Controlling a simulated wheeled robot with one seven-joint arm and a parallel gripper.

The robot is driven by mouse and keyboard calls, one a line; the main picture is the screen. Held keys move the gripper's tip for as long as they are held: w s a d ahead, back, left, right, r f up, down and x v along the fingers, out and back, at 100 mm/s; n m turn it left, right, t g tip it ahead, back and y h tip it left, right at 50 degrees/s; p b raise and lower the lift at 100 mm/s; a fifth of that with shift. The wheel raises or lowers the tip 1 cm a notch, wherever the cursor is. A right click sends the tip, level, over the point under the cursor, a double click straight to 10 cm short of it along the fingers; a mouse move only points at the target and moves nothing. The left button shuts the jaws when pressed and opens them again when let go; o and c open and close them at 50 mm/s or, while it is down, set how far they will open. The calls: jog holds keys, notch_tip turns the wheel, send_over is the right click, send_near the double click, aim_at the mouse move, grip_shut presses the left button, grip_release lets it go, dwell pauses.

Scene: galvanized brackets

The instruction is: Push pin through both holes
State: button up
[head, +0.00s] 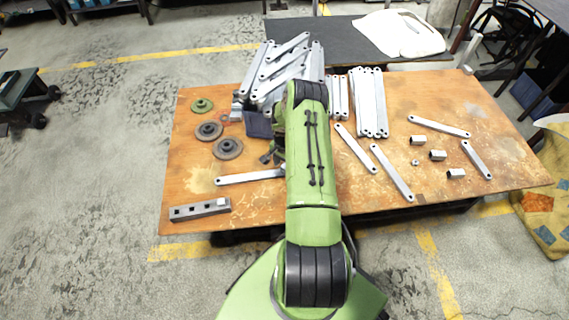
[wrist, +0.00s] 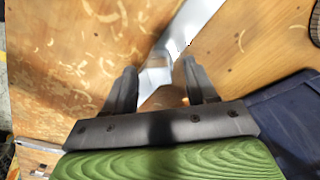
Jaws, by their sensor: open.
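My gripper (wrist: 159,68) is open in the wrist view, its two dark fingers apart. A galvanized bar (wrist: 192,28) runs down from the top edge to a small pale metal piece (wrist: 155,76) between the fingers. I cannot tell whether that piece is the bar's end or a separate part, or whether the fingers touch it. In the head view my green arm hides most of the gripper, and a flat bar (head: 245,177) with an end hole runs under the arm. Several more holed bars (head: 392,172) lie to the right. I cannot identify the pin.
A bar with square holes (head: 190,211) lies at the table's front left. Round dark discs (head: 228,148) and a green one (head: 202,105) lie left. Stacked bars (head: 282,70) rise behind my arm. Small square tubes (head: 437,155) and a nut (head: 415,162) lie right. The wooden table (head: 500,135) has bare patches.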

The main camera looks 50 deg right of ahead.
notch_tip(320, 180, up, 16)
jog(key=p, duration=0.5)
jog(key=shift+f, duration=0.1)
